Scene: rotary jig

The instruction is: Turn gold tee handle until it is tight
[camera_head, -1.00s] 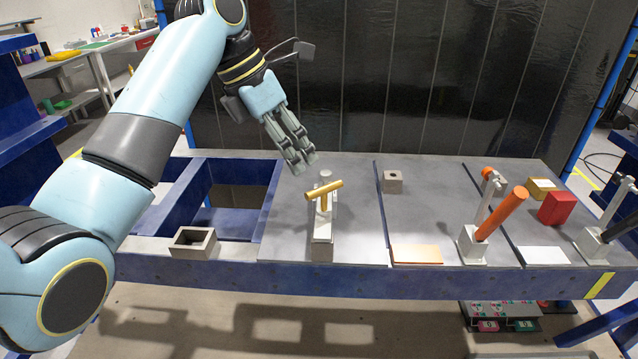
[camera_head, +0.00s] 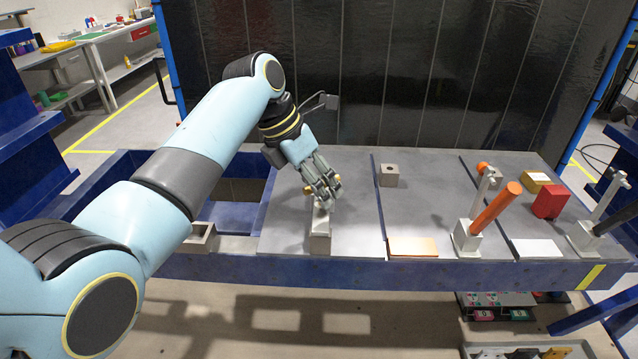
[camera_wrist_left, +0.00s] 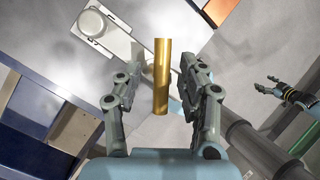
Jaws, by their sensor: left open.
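The gold tee handle (camera_head: 309,190) sits on top of a pale grey clamp block (camera_head: 320,242) on the bench. Only the ends of its crossbar show in the head view, behind my left gripper (camera_head: 323,192). In the left wrist view, the gold bar (camera_wrist_left: 162,77) stands between the two separated fingers of my left gripper (camera_wrist_left: 161,82), with gaps on both sides. The left gripper is open and around the handle, not closed on it. What looks like my right gripper (camera_wrist_left: 276,90) shows small at the right of the left wrist view; its jaw state is unclear.
To the right are a small grey block with a hole (camera_head: 388,175), an orange plate (camera_head: 413,247), and a clamp with an orange lever (camera_head: 496,217). A red block (camera_head: 549,202) lies beyond. A hollow grey block (camera_head: 199,237) is at the left, by the frame opening.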

